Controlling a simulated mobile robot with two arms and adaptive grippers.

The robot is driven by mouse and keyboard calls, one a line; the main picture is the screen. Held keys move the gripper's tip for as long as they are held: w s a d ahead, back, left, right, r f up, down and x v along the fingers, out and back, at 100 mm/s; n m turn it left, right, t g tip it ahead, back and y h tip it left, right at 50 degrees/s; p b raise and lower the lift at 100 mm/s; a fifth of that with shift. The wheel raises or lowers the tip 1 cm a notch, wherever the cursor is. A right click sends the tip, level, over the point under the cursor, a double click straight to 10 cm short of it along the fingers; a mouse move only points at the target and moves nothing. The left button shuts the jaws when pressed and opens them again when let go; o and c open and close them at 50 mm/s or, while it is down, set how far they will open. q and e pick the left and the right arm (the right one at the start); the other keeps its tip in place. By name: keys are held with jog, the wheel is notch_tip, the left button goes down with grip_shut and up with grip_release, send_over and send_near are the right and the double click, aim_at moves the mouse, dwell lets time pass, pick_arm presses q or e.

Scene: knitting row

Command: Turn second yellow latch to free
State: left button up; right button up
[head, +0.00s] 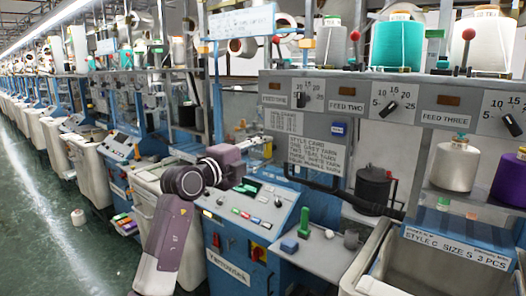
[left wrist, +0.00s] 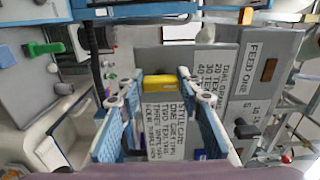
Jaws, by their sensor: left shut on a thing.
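My left arm comes in from the left in the head view, and my left gripper (head: 262,145) is beside the grey panel with the style card (head: 306,152). In the left wrist view my left gripper (left wrist: 160,80) has its two blue-padded fingers on either side of a yellow latch (left wrist: 160,82), shut on it. The latch lies against the grey panel above the printed card (left wrist: 167,125). A smaller orange-yellow piece (left wrist: 246,16) shows on a blue bar in the wrist view. My right gripper is not in view.
Dials labelled feed two (head: 390,105) and feed three line the upper panel. Below are a control panel with buttons (head: 248,213), a green piece (head: 304,222), a blue block (head: 289,246) and a black canister (head: 373,189). A bin (head: 440,275) stands front right.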

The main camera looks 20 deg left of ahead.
pick_arm(q)
jog(key=shift+f, duration=0.1)
jog(key=o, duration=1.2)
jog(key=shift+c, duration=0.2)
jog(key=shift+s+a, duration=0.1)
jog(key=v, duration=1.1)
jog(key=shift+s, duration=0.35)
jog(key=shift+a, duration=0.1)
